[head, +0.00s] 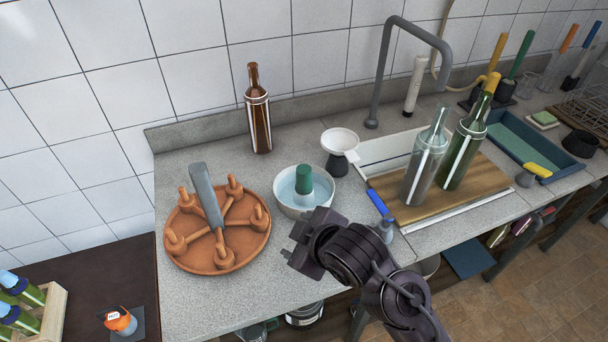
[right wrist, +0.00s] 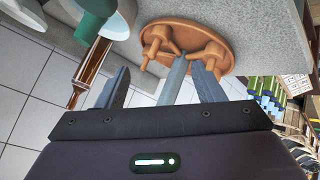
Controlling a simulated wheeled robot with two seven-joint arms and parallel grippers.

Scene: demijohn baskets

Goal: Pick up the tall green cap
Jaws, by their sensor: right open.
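A green piece, likely the same cap (right wrist: 90,22), shows at the top left of the right wrist view. My right gripper (head: 296,240) is over the counter's front part, just nearer the camera than the bowl and apart from the cap. In the right wrist view its fingers (right wrist: 160,66) are spread, and I see nothing held. My left gripper is not in view.
A terracotta pegged rack (head: 232,250) with a tall grey handle (head: 206,197) stands left of the bowl. A brown bottle (head: 258,115) is behind.

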